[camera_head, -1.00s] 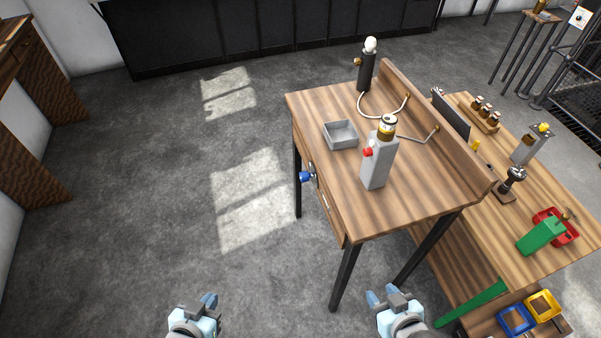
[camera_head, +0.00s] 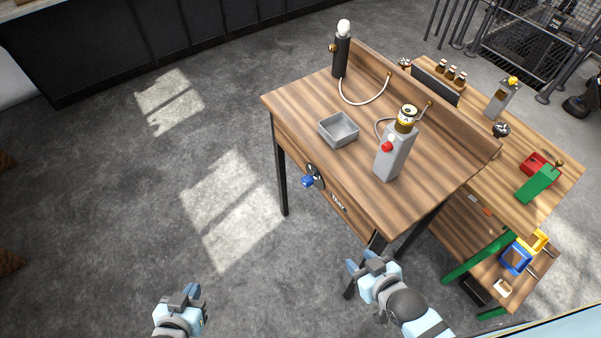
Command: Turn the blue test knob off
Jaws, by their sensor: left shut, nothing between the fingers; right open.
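The blue test knob (camera_head: 308,181) sticks out from a dark round mount on the front side of the wooden table (camera_head: 420,205), left of a small label plate. My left gripper (camera_head: 183,295) is shut and empty over the floor, well below and left of the knob. My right gripper (camera_head: 364,262) is open and empty, lower right of the knob in the picture, near the table's front leg. Neither gripper touches the knob.
On the table stand a grey post with a red button (camera_head: 394,152), a grey tray (camera_head: 338,129) and a black lamp post (camera_head: 342,55). A second bench (camera_head: 550,185) with several items adjoins behind. Floor left of the table is clear.

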